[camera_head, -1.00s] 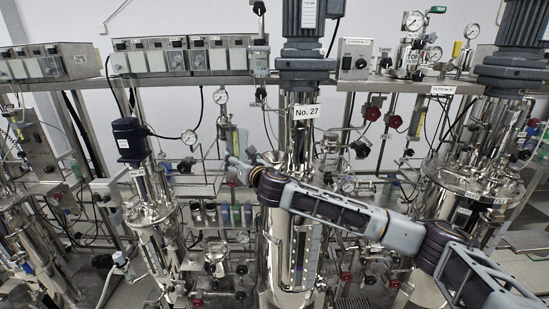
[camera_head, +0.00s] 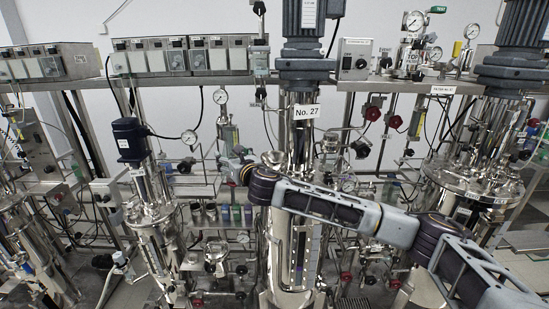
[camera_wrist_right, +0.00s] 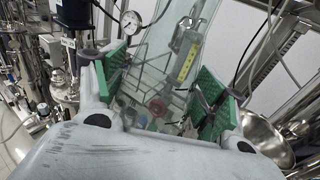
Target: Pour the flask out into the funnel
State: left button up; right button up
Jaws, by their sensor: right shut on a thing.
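My right gripper (camera_wrist_right: 160,92) shows in the right wrist view with its green pads on both sides of a clear glass flask (camera_wrist_right: 158,52). It is shut on the flask. The glass is see-through, so its outline and any contents are hard to tell. In the head view my right gripper (camera_head: 232,166) is small, left of the No. 27 vessel, and I cannot make out the flask there. A shiny steel bowl, likely the funnel (camera_wrist_right: 264,138), lies at the right of the wrist view, apart from the flask. In the head view it seems to be steel (camera_head: 272,158) beside the vessel. My left gripper is not in view.
The steel No. 27 vessel (camera_head: 291,250) stands in the middle, close to my right arm. A dial gauge (camera_wrist_right: 131,22) and pipework lie behind the flask. A blue-motor vessel (camera_head: 150,215) stands left. Valves and tubing crowd the rack, with little free room.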

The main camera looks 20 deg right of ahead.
jog(key=shift+s+a+r, duration=0.25)
jog(key=shift+a+r, duration=0.6)
jog(key=shift+a, duration=0.1)
jog(key=shift+s+a+r, duration=0.25)
jog(key=shift+a+r, duration=0.55)
jog(key=shift+a, duration=0.15)
